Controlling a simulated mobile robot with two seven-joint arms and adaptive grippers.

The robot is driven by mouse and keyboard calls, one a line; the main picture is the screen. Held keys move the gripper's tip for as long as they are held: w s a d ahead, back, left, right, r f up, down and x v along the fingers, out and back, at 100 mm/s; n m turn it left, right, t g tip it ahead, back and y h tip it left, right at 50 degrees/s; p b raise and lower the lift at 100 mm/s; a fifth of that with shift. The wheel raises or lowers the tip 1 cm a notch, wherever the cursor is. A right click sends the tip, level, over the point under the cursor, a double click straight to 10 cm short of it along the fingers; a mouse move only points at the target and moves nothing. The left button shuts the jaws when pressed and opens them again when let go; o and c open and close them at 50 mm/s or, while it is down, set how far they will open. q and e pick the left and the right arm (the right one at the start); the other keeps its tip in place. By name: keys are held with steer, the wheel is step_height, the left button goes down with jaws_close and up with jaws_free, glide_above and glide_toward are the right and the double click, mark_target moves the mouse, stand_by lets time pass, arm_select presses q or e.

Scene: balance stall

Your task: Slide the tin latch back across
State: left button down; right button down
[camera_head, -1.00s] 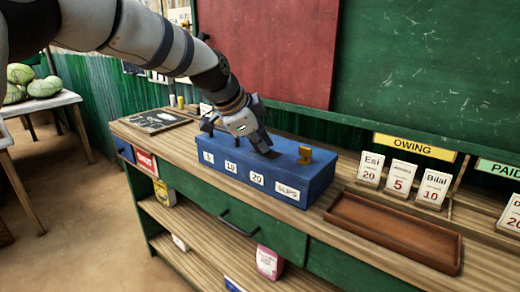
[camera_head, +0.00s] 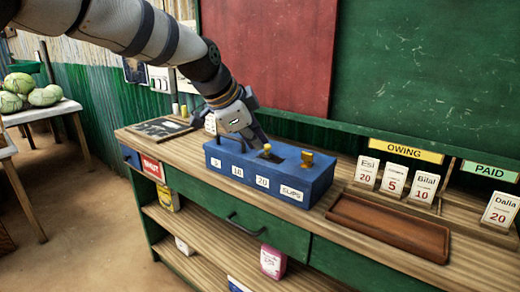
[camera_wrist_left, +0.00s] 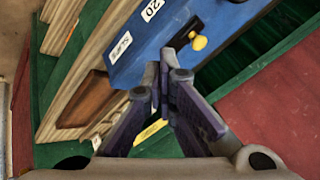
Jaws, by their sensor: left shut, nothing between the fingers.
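The blue tin (camera_head: 255,185) stands on the counter, with labels 5, 10, 20 and SLIPS on its front. A brass piece (camera_head: 307,158) sits on its top toward the right, clear of my gripper. A second, smaller brass piece (camera_head: 267,149) shows right at my left fingertips. My left gripper (camera_head: 262,147) is shut and empty, pointing down at the tin top. In the left wrist view one yellow knob (camera_wrist_left: 198,42) lies beyond the shut fingers (camera_wrist_left: 168,75). I cannot tell which brass piece that is, or whether the fingers touch one. My right gripper is out of view.
A brown wooden tray (camera_head: 390,228) lies right of the tin. Price cards (camera_head: 393,180) stand behind it under the OWING sign (camera_head: 402,149). A dark slate (camera_head: 162,128) lies at the counter's left end. The green board wall closes off the back.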

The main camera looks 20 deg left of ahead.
arm_select(q)
steer(key=v, duration=0.3)
steer(key=shift+s+a+r, duration=0.1)
steer(key=shift+s+r, duration=0.05)
steer(key=shift+r, duration=0.15)
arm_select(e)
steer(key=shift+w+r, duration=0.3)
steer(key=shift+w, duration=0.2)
arm_select(q)
steer(key=s+f+n+g, duration=0.15)
steer(key=s+f, duration=0.25)
steer(key=f, duration=0.6)
steer(key=s+f+n+g, duration=0.15)
steer(key=s+f, duration=0.25)
steer(key=f, duration=0.6)
steer(key=s+f+n+g, duration=0.1)
steer(key=s+f+n, duration=0.25)
steer(key=f, duration=0.55)
steer(key=s+f+n+g+y, duration=0.1)
steer(key=s+f+n+g, duration=0.15)
steer(key=s+f, duration=0.95)
steer(key=s+a+f+n+g+y, duration=0.1)
steer(key=s+n, duration=0.1)
steer(key=s, duration=0.9)
steer(key=s+a+n+g, duration=0.1)
steer(key=s+a+n, duration=0.1)
steer(key=s, duration=0.9)
steer(key=shift+s+f+n+y, duration=0.4)
